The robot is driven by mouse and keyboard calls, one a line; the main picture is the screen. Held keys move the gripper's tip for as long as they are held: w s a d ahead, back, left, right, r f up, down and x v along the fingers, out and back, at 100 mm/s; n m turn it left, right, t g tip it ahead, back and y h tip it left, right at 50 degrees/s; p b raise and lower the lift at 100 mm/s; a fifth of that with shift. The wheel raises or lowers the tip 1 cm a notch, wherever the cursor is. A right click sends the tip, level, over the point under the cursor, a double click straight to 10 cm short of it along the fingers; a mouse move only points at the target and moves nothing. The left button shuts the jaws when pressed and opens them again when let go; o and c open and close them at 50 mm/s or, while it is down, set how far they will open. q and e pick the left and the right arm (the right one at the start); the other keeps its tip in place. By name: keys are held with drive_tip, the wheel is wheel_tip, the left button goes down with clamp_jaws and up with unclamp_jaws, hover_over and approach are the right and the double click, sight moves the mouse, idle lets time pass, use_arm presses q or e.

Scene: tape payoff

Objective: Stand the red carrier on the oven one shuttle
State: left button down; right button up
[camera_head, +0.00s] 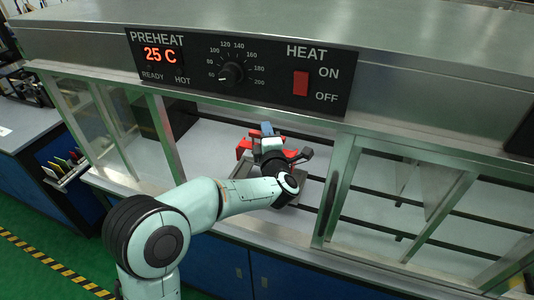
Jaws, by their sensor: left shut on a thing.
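My left arm reaches through an opening in the glass front of the oven (290,82). My left gripper (270,144) is inside the oven, and its fingertips are largely hidden by its own wrist. The red carrier (243,147) shows at both sides of the gripper, which is shut on it. A small blue piece (266,129) shows just beyond the gripper. A grey metal part (243,168), possibly the shuttle, shows below the carrier. Whether the carrier touches it is hidden by my arm. My right gripper is not in view.
The oven panel reads 25 C, with a dial (230,75) and a red heat switch (300,83). Framed glass panes (340,185) flank the opening. Dark rails (375,192) cross the pale oven floor. A workbench (25,125) stands at the left.

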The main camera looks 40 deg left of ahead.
use_arm(q)
wheel_tip(320, 180, down, 6)
idle(0.4)
drive_tip(key=shift+f+b, duration=0.1)
drive_tip(key=shift+b, duration=0.2)
drive_tip(key=shift+f, duration=0.15)
drive_tip(key=c, duration=1)
unclamp_jaws()
drive_tip(key=shift+o, duration=0.2)
drive_tip(key=b+v, duration=0.1)
drive_tip(key=v, duration=0.6)
drive_tip(key=shift+s+d, duration=0.15)
drive_tip(key=shift+d, duration=0.05)
